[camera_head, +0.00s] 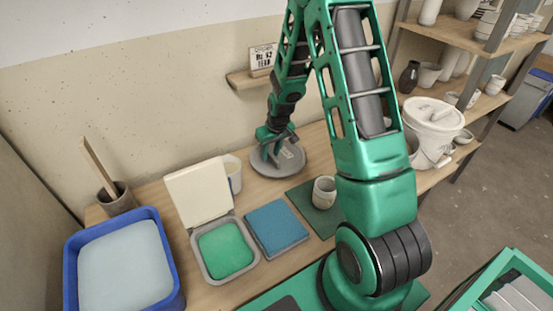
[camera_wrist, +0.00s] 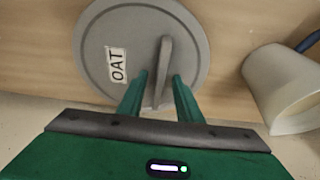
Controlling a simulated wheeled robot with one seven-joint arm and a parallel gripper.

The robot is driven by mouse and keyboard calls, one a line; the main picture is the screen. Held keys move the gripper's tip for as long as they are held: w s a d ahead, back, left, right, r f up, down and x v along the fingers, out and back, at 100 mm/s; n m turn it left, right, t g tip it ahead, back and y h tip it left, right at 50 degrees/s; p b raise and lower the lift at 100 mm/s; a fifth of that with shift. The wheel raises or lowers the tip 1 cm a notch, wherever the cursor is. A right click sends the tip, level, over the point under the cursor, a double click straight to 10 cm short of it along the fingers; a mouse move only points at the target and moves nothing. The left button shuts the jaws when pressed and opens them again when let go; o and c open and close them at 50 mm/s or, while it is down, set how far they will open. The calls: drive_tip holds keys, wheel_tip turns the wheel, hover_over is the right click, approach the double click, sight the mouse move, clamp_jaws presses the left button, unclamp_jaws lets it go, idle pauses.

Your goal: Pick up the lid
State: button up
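The lid (camera_head: 294,166) is a round grey disc lying on the wooden table near the back wall. In the wrist view the lid (camera_wrist: 112,32) shows a white label reading "OAT" and a raised grey bar handle (camera_wrist: 166,58). My gripper (camera_head: 271,155) is low over the lid. In the wrist view my gripper (camera_wrist: 160,75) has its two green fingers apart, one on each side of the handle, with a visible gap to it. It appears empty. Whether the fingertips touch the lid cannot be told.
A whitish container (camera_head: 233,173) stands left of the lid. Nearby are a box with green contents (camera_head: 225,248), a blue sponge-like block (camera_head: 275,228), a cup (camera_head: 324,192) and a blue tub (camera_head: 170,262). A wall shelf (camera_head: 247,80) is above; a white bucket (camera_head: 428,130) stands right.

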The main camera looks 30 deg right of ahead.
drive_tip(key=shift+c, duration=0.3)
clamp_jaws()
drive_tip(key=shift+r, duration=0.1)
